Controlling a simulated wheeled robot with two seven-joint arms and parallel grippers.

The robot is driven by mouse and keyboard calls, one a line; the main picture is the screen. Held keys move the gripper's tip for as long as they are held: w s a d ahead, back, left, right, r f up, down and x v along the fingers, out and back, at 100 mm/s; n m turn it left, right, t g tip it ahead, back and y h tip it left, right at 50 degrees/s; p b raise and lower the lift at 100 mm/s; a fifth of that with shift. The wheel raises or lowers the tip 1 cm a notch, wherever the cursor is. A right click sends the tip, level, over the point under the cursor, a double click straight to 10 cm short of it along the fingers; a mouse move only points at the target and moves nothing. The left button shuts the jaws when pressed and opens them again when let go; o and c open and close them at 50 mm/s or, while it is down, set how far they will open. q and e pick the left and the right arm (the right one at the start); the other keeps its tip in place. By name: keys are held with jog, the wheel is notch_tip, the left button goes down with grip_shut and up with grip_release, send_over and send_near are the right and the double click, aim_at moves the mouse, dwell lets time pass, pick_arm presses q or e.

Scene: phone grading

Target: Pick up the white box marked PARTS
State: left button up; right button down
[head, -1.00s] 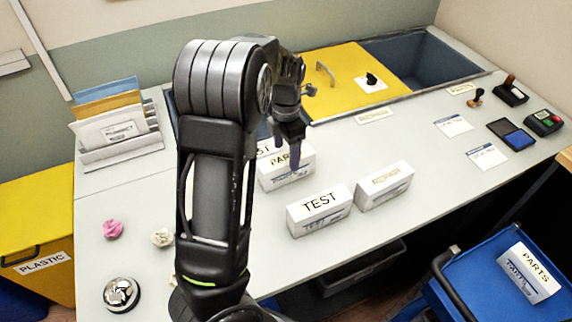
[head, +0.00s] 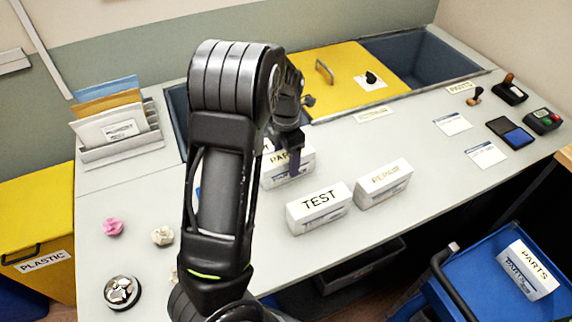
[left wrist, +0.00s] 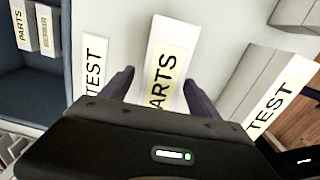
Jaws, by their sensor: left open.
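A white box marked PARTS (head: 279,178) stands on the grey counter, partly hidden behind my left gripper (head: 293,160) in the head view. In the left wrist view the PARTS box (left wrist: 168,62) lies between the two spread fingers of my left gripper (left wrist: 158,92), its lower part hidden by the gripper body. The jaws are open, and I cannot tell whether a finger touches the box. A second white PARTS box (head: 528,270) sits on the blue cart at the lower right. My right gripper is not in view.
A TEST box (head: 319,209) and a REPAIR box (head: 383,184) stand just right of the PARTS box. A letter rack (head: 120,150) stands at the left.

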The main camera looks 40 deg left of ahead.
aim_at(286, 167)
pick_arm(q)
notch_tip(286, 167, down, 4)
jog(key=shift+f, duration=0.1)
dwell(0.6)
grip_shut()
dwell(0.6)
